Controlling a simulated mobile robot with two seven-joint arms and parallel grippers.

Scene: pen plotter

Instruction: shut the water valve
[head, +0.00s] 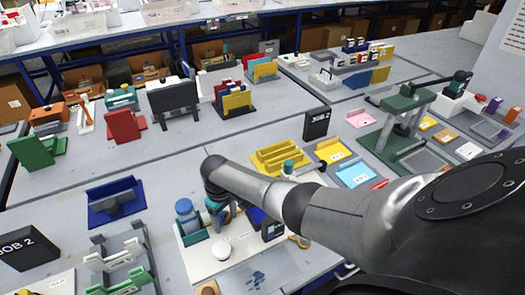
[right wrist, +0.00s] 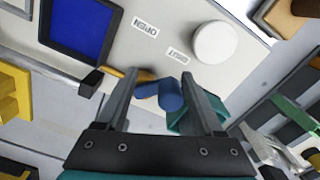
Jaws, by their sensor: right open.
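My right gripper (right wrist: 158,88) is open, pointing down over a pale panel (right wrist: 120,30); in the head view its arm hides much of it (head: 216,200). A short blue piece (right wrist: 165,94), which looks like a valve handle, lies between the fingers in the right wrist view. I cannot tell whether either finger touches it. Two small labels, which seem to read OPEN (right wrist: 145,25) and SHUT (right wrist: 178,54), are on the panel. A thin orange-yellow bar (right wrist: 125,73) shows behind the left finger. The valve is hidden behind my arm in the head view. My left gripper is not in view.
A white round knob (right wrist: 214,42) and a blue screen (right wrist: 80,22) are close to the gripper. A yellow rack (head: 275,157) stands behind my forearm. Bare table shows left of the bottle.

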